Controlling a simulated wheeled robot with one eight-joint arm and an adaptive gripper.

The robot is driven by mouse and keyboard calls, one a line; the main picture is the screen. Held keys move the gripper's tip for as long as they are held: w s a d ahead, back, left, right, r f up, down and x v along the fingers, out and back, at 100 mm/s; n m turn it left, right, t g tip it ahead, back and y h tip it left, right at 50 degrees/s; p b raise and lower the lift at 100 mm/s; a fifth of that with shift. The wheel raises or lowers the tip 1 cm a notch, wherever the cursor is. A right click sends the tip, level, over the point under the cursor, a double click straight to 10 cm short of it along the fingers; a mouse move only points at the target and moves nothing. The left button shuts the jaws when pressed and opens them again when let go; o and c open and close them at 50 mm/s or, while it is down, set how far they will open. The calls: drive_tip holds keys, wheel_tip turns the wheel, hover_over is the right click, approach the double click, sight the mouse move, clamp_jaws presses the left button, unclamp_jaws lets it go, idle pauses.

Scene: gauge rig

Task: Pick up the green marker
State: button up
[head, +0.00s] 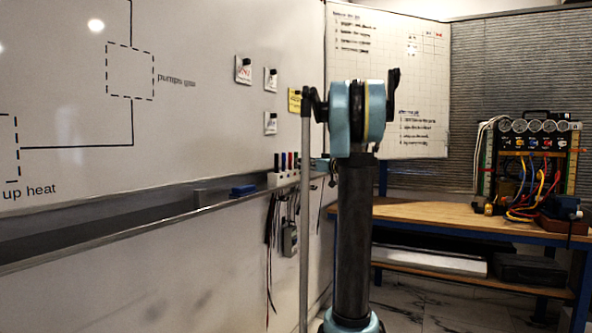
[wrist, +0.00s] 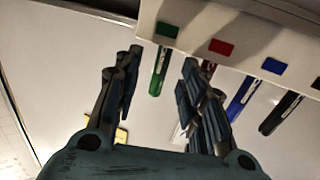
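The green marker (wrist: 158,72) hangs from the white marker holder (wrist: 196,14) under the holder's green square in the wrist view. In that view it appears between the two fingertips of my gripper (wrist: 162,62), with a visible gap on each side. My gripper is open and holds nothing. In the head view, the green marker (head: 296,157) is the rightmost, in the holder (head: 283,179) on the whiteboard ledge. My gripper is mostly hidden behind my arm there.
The red marker (wrist: 207,69) is partly hidden by my right finger. The blue marker (wrist: 241,98) and black marker (wrist: 282,113) hang farther right. A blue eraser (head: 243,189) lies on the ledge (head: 150,222). A wooden workbench (head: 440,213) stands at right.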

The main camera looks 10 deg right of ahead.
drive_tip(key=shift+f+x, duration=0.2)
drive_tip(key=shift+x, duration=2.4)
drive_tip(key=shift+a, duration=0.1)
clamp_jaws()
